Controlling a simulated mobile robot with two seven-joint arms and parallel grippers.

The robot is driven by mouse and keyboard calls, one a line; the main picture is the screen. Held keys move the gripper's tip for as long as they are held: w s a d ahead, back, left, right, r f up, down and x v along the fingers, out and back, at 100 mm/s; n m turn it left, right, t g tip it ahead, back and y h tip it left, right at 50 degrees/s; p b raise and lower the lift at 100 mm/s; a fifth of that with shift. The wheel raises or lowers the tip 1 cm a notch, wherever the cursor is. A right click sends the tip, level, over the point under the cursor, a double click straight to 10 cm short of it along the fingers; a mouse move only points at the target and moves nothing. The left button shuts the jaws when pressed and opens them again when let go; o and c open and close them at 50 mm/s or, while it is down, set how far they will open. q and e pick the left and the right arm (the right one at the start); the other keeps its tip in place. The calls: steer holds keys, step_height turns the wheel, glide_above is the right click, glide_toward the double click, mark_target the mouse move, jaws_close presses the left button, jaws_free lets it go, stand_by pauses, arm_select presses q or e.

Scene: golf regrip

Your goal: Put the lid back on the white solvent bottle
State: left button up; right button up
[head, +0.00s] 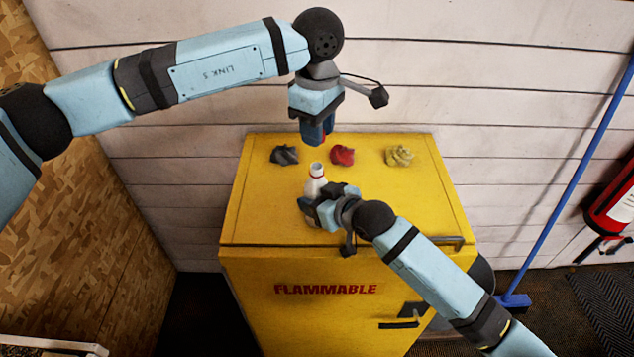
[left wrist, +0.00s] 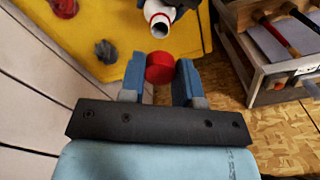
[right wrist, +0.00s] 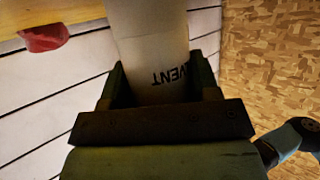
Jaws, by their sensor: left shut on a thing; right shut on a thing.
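The white solvent bottle (head: 316,182) stands on the yellow cabinet with its neck uncovered. My right gripper (head: 313,208) is shut around its body. In the right wrist view the bottle (right wrist: 150,45) shows part of its black lettering between the fingers. My left gripper (head: 318,136) is above the cabinet, higher than the bottle and slightly behind it. It is shut on the red lid (left wrist: 160,68), which also shows as a small red patch in the head view (head: 323,135). In the left wrist view the open bottle mouth (left wrist: 160,27) is apart from the lid.
The yellow flammable cabinet (head: 260,215) carries a dark rag (head: 285,155), a red rag (head: 342,155) and a yellowish rag (head: 399,156) behind the bottle. A white plank wall stands behind. A blue pole (head: 565,185) and a red extinguisher (head: 607,208) are at the right.

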mark_target(316, 166)
arm_select(q)
steer(key=shift+f, duration=2.3)
steer(key=shift+f, duration=0.15)
steer(key=shift+f, duration=0.75)
steer(key=shift+f, duration=0.55)
steer(key=m, duration=1.7)
steer(key=shift+s+a, duration=0.1)
steer(key=m, duration=0.5)
steer(key=shift+m, duration=0.3)
